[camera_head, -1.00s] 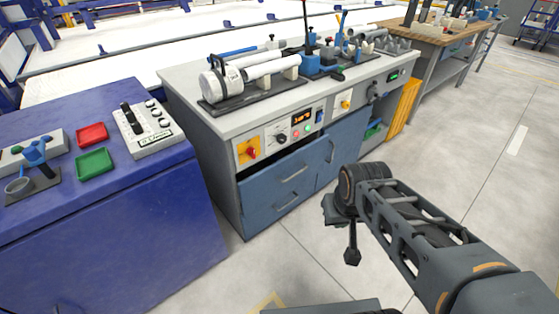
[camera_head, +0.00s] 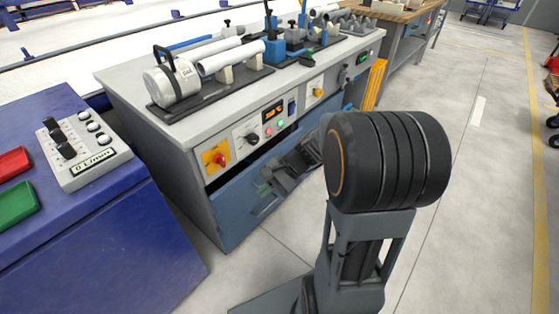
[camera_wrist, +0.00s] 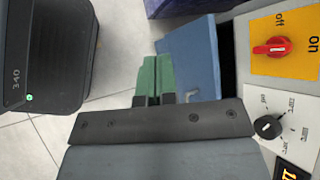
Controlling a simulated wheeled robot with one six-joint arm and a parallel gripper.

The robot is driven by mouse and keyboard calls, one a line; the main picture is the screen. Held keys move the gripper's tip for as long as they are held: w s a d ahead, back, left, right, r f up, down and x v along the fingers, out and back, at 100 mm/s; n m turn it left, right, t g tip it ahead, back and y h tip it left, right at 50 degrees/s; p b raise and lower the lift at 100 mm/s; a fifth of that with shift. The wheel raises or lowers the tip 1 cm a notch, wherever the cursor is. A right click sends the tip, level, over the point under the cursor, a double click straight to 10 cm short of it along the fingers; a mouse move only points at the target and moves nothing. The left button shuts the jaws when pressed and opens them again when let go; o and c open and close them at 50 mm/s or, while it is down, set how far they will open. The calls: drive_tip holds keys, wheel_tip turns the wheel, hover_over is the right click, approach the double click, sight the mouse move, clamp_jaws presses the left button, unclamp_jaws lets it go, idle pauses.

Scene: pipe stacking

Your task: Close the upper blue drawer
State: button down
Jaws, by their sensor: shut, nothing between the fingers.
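The upper blue drawer (camera_head: 234,197) is in the front of the grey-topped cabinet, left of centre in the head view. In the wrist view the blue drawer front (camera_wrist: 192,62) stands out from the cabinet, with a dark gap between it and the control panel. My gripper (camera_wrist: 154,76) has green fingers, shut and empty, in front of the drawer face. It also shows in the head view (camera_head: 264,189), low beside the drawer front. I cannot tell whether the fingertips touch the drawer. My arm hides the right part of the drawer.
A control panel with a red switch (camera_wrist: 273,47) and a dial (camera_wrist: 267,128) lies just above the drawer. A dark blue cabinet (camera_head: 110,225) stands to the left. Pipes (camera_head: 230,57) lie on the worktop.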

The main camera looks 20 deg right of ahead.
drive_tip(key=w+d+f+m+t+y+b, duration=0.1)
drive_tip(key=w+d+f+m+t+y, duration=0.1)
drive_tip(key=w+f+m, duration=0.2)
drive_tip(key=m+t+h+b, duration=0.3)
drive_tip(key=m+t+b, duration=0.1)
drive_tip(key=m+t, duration=1)
approach(275, 153)
drive_tip(key=shift+m+g, duration=0.5)
drive_tip(key=shift+m, duration=0.1)
drive_tip(key=b+x, duration=0.1)
drive_tip(key=x, duration=0.1)
drive_tip(key=b+x, duration=0.1)
drive_tip(key=x, duration=0.1)
drive_tip(key=b+x, duration=0.1)
drive_tip(key=shift+w+a+r+b, duration=0.2)
drive_tip(key=shift+w+r+b, duration=0.15)
drive_tip(key=shift+r, duration=0.1)
drive_tip(key=shift+x, duration=0.85)
